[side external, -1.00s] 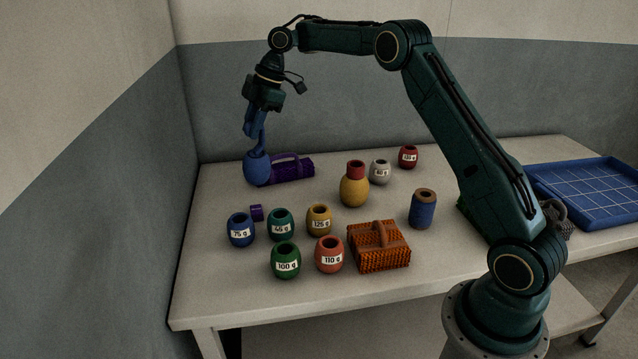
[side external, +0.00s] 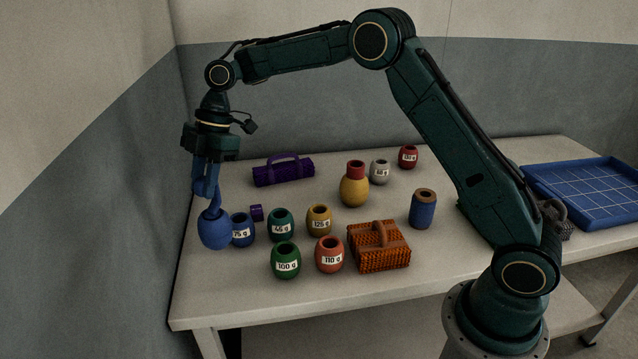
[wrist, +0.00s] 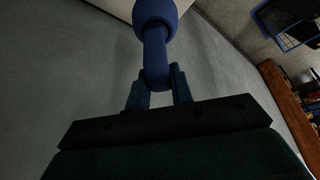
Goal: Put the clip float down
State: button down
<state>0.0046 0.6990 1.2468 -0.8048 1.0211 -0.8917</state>
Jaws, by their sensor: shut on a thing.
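The clip float is a round blue float (side external: 214,231) with a blue neck-like clip on top. My gripper (side external: 207,190) points down and is shut on that clip, with the float hanging below it. The float is near the left edge of the table and partly covers the blue 75 g float (side external: 243,231) in the side view. I cannot tell whether it touches the table or the 75 g float. In the wrist view the float (wrist: 155,10) shows at the top, its clip between the two fingers (wrist: 158,82).
Several labelled floats stand close by, such as the teal (side external: 280,226) and green (side external: 286,262) ones. A purple roll (side external: 283,172) lies behind. An orange basket (side external: 378,258), a blue spool (side external: 423,212) and a blue tray (side external: 560,178) are to the right. The front left table is clear.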

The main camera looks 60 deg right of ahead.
aim_at(214, 224)
jog(key=shift+f, duration=5.55)
jog(key=c, duration=1.2)
grip_release()
jog(key=shift+c, duration=0.2)
jog(key=v, duration=1.2)
jog(key=shift+r, duration=0.25)
